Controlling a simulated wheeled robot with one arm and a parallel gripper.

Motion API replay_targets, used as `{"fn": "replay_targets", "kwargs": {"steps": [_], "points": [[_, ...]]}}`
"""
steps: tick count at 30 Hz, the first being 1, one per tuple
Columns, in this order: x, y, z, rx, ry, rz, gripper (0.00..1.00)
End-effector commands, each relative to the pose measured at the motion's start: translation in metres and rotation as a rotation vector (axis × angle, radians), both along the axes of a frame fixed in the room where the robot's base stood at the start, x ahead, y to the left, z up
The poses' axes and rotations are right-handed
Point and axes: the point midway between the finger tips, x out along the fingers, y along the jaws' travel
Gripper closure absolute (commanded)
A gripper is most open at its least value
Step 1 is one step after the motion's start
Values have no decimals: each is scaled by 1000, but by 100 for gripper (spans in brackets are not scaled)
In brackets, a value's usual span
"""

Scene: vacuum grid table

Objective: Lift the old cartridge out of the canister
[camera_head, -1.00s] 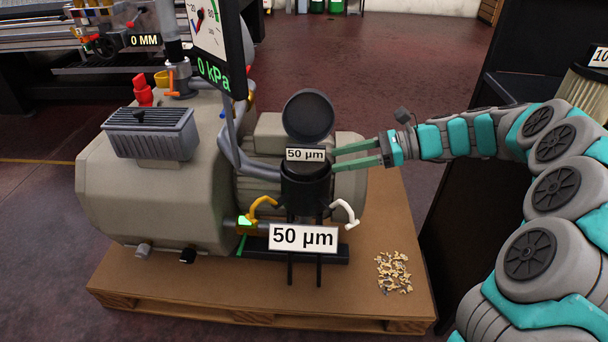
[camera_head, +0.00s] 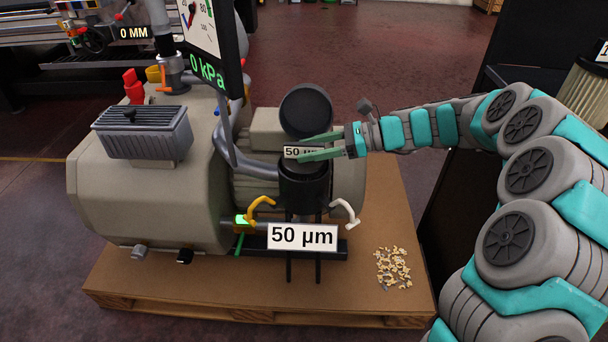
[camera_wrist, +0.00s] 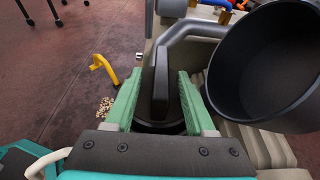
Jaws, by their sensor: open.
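The black canister (camera_head: 303,192) stands upright at the front of the pump, with its round lid (camera_head: 306,108) swung up behind it. In the wrist view a dark upright piece (camera_wrist: 160,85) stands between the two fingers (camera_wrist: 157,90), with gaps showing. The canister rim (camera_wrist: 160,128) lies below, and the open lid (camera_wrist: 268,65) is close on the right.
A yellow handle (camera_head: 260,207) and a white handle (camera_head: 345,212) flank the canister. A large "50 µm" sign (camera_head: 302,236) is in front. The gauge post (camera_head: 232,135) rises to the left. Wood chips (camera_head: 393,268) lie on the pallet (camera_head: 215,290).

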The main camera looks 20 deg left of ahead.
Motion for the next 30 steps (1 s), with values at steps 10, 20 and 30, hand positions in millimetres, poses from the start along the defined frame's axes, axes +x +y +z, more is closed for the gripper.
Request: {"fn": "replay_targets", "kwargs": {"steps": [10,20,30], "points": [[-3,15,-6,1,1,0,45],[-3,15,-6,0,2,-1,81],[-3,15,-6,0,2,-1,100]]}}
